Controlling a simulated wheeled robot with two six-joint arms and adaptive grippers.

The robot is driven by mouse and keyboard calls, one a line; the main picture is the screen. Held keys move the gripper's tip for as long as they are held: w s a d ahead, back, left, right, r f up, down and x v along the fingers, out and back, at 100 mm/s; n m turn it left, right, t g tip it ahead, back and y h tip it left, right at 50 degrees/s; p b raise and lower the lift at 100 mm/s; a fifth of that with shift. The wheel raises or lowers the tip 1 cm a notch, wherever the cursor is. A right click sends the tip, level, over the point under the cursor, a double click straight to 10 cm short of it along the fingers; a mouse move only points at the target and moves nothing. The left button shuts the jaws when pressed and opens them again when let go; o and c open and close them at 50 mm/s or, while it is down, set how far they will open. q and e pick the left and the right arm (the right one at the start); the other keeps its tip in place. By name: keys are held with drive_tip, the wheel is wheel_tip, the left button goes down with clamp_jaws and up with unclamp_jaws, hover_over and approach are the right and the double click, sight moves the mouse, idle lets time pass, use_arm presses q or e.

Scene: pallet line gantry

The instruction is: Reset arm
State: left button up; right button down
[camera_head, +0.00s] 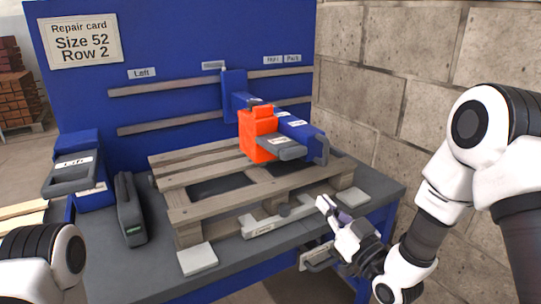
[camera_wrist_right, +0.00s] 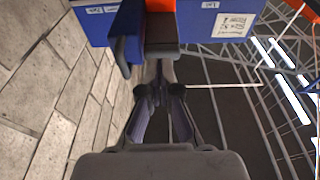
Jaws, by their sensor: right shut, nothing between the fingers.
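My right gripper (camera_head: 325,204) is shut and empty at the front right of the workbench (camera_head: 150,277), in front of the wooden pallet (camera_head: 190,215). In the right wrist view the closed fingers (camera_wrist_right: 160,85) point toward the blue panel and a blue and dark part overhead, with nothing between them. My right arm comes in from the right side of the head view. Part of my left arm shows at the lower left, but its gripper is outside the picture.
An orange gantry head (camera_head: 257,134) with a dark plate hangs over the pallet. A flat grey bar (camera_head: 270,222) lies at the pallet's front. Dark cases (camera_head: 130,210) stand at the left.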

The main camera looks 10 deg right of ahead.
drive_tip(key=s+f+m+g+h+p, duration=0.1)
drive_tip(key=s+f+g+h+p, duration=0.25)
drive_tip(key=f, duration=0.65)
drive_tip(key=s+f+m+g+p, duration=0.1)
drive_tip(key=s+f+g+p, duration=0.2)
drive_tip(key=s+f+g, duration=0.55)
drive_tip(key=s+d+f+m+g+h, duration=0.1)
drive_tip(key=s+f+g, duration=0.2)
drive_tip(key=s+f, duration=0.3)
drive_tip(key=s+d+f+m+g+h, duration=0.1)
drive_tip(key=s+f+g, duration=0.3)
drive_tip(key=s, duration=1)
wheel_tip(320, 180, down, 3)
drive_tip(key=shift+s+d+h+p, duration=0.25)
drive_tip(key=shift+d+h+p, duration=0.05)
drive_tip(key=shift+d+h, duration=0.5)
